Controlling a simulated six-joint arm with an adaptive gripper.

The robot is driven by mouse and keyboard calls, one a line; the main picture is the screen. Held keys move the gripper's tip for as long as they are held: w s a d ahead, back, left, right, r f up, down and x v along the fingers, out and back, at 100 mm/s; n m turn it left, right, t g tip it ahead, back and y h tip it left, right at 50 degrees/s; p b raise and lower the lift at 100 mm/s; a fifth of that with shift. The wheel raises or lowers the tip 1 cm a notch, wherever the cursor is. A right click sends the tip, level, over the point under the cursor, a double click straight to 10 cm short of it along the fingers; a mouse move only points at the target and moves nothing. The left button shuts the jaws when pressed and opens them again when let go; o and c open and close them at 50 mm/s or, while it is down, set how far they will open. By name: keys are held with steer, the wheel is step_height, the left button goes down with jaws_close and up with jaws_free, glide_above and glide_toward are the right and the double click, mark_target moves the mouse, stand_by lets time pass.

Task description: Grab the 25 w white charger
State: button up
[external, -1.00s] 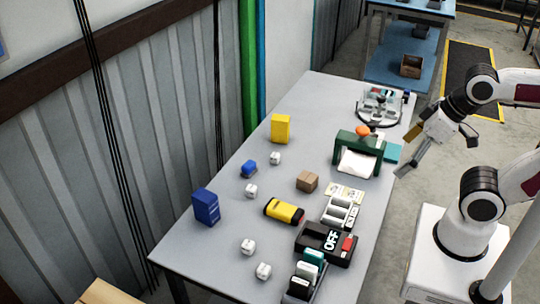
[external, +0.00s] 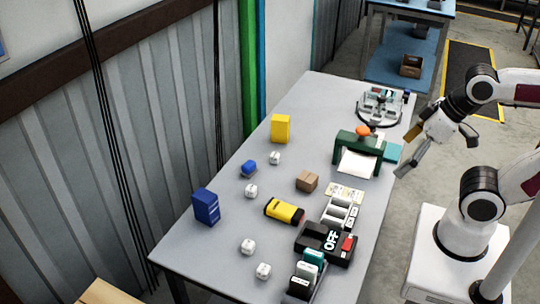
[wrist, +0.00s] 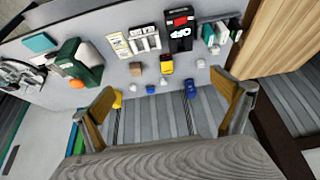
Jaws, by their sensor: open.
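Several small white cube-shaped chargers stand apart on the grey table. One is near the yellow box (external: 275,158), one beside the blue block (external: 251,191), and two nearer the front edge, a rear one (external: 248,246) and a front one (external: 263,270). Their markings are too small to read, so I cannot tell which is 25 W. White cubes also show small in the wrist view, such as this charger (wrist: 201,63). My gripper (external: 436,154) is open and empty, to the right of the table and apart from the chargers. Its two spread fingers frame the wrist view.
The grey table (external: 225,247) also holds a yellow box (external: 281,129), a blue box (external: 206,206), a blue block (external: 249,169), a brown carton (external: 307,181) and a yellow-black device (external: 284,211). A green holder (external: 346,142) and a black OFF unit (external: 325,243) stand along the right side.

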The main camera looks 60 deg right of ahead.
stand_by(0.4)
steer(key=c, duration=1.6)
steer(key=shift+c, duration=0.2)
